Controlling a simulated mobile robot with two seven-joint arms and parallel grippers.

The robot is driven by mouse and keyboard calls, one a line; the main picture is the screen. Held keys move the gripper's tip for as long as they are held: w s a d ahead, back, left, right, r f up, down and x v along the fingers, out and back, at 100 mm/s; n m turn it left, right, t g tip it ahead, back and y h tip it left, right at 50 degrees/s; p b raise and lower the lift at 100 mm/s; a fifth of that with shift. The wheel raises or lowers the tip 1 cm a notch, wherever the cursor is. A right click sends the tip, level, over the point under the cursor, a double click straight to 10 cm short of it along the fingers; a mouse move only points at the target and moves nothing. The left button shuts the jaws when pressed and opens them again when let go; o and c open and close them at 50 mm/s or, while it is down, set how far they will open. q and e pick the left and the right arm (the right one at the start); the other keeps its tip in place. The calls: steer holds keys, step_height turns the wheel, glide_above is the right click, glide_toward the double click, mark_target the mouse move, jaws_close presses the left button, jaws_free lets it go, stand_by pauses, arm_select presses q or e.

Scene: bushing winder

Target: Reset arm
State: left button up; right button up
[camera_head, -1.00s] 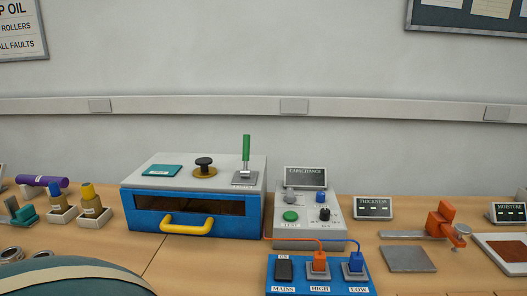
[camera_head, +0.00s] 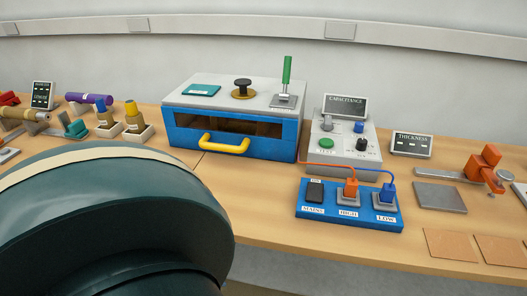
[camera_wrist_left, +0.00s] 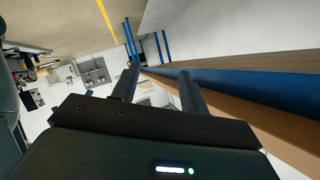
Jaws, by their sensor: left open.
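My left gripper (camera_wrist_left: 158,85) shows in the left wrist view with its two dark fingers apart and nothing between them. The view there is tilted, with a wooden board edge and a blue strip to the right of the fingers. In the head view a large dark green rounded part of my own arm fills the lower left and hides the bench behind it. No gripper fingers show in the head view. My right gripper is in neither view.
The bench (camera_head: 270,222) holds a blue box with a yellow handle (camera_head: 225,144), a capacitance meter (camera_head: 343,140), a blue socket board (camera_head: 349,222), an orange clamp (camera_head: 486,165) and a grey plate (camera_head: 440,197). Coloured bushings (camera_head: 133,117) stand at left.

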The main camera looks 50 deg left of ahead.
arm_select(q)
steer(key=w+d+r+n+g+y, duration=0.1)
steer(key=w+d+r+n+y, duration=0.1)
steer(key=w+d, duration=0.45)
steer(key=w+d+r+n+g+y, duration=0.2)
steer(key=w+d+r, duration=0.1)
steer(key=w+d, duration=0.35)
steer(key=d+n+t, duration=0.1)
steer(key=d+n, duration=0.3)
steer(key=d, duration=0.6)
steer(key=shift+d+n, duration=0.3)
steer(key=shift+n, duration=0.1)
